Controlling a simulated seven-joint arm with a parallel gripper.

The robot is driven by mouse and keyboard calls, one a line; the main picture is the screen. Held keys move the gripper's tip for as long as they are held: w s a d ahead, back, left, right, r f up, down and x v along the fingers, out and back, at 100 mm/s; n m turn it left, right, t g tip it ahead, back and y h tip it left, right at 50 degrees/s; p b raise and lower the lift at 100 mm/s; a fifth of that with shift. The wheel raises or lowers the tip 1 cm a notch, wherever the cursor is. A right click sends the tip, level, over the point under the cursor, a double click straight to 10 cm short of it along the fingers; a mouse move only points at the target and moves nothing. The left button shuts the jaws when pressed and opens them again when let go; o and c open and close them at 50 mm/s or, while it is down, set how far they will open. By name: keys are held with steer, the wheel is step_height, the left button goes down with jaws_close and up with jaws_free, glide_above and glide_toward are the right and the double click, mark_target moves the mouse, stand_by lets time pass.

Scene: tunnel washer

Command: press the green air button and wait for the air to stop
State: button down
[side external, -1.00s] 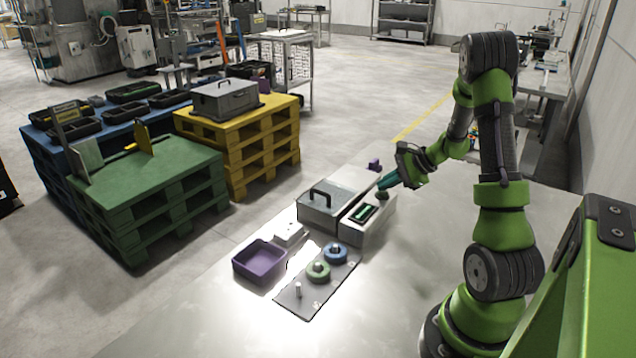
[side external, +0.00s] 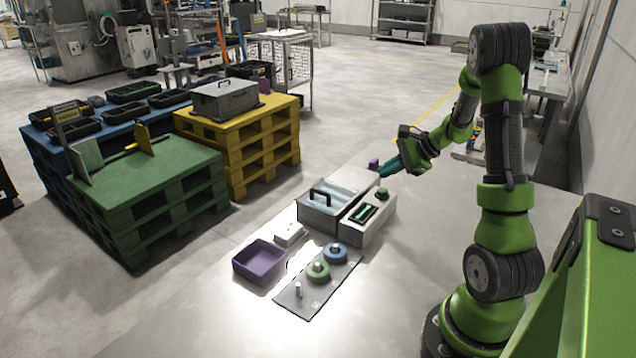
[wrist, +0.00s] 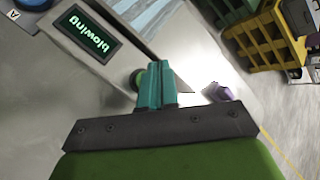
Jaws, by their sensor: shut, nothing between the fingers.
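The green air button (side external: 382,193) sits on the far end of the grey control box (side external: 376,228) on the table. In the wrist view the button (wrist: 135,79) shows just left of my fingers. The lit display (wrist: 87,34) on the box reads "blowing" in green letters, upside down in that view. My gripper (side external: 385,170) is shut with teal fingers together and empty. It hovers above and beyond the button, apart from it. In the wrist view the gripper (wrist: 156,66) partly overlaps the box end.
A grey washer box with a black handle (side external: 320,197) stands left of the control box. A plate with a green ring (side external: 318,272) and a blue ring (side external: 335,254) lies in front. A purple bin (side external: 260,262) is at left. A small purple object (side external: 373,164) is behind.

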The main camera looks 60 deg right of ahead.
steer(key=shift+r, duration=1.4)
steer(key=shift+s+f, duration=0.1)
steer(key=s+a+r+n, duration=0.2)
steer(key=a+n, duration=0.5)
steer(key=a, duration=0.4)
steer(key=s+a+r+n+g, duration=0.1)
steer(key=a+r+n, duration=0.4)
steer(key=a, duration=0.6)
steer(key=s+a+r+n, duration=0.3)
steer(key=s+a+n, duration=0.1)
steer(key=a+n, duration=0.4)
steer(key=a, duration=0.2)
steer(key=shift+a+r+n+g, duration=0.25)
steer(key=shift+a+n+g, duration=0.05)
steer(key=shift+a+g, duration=0.1)
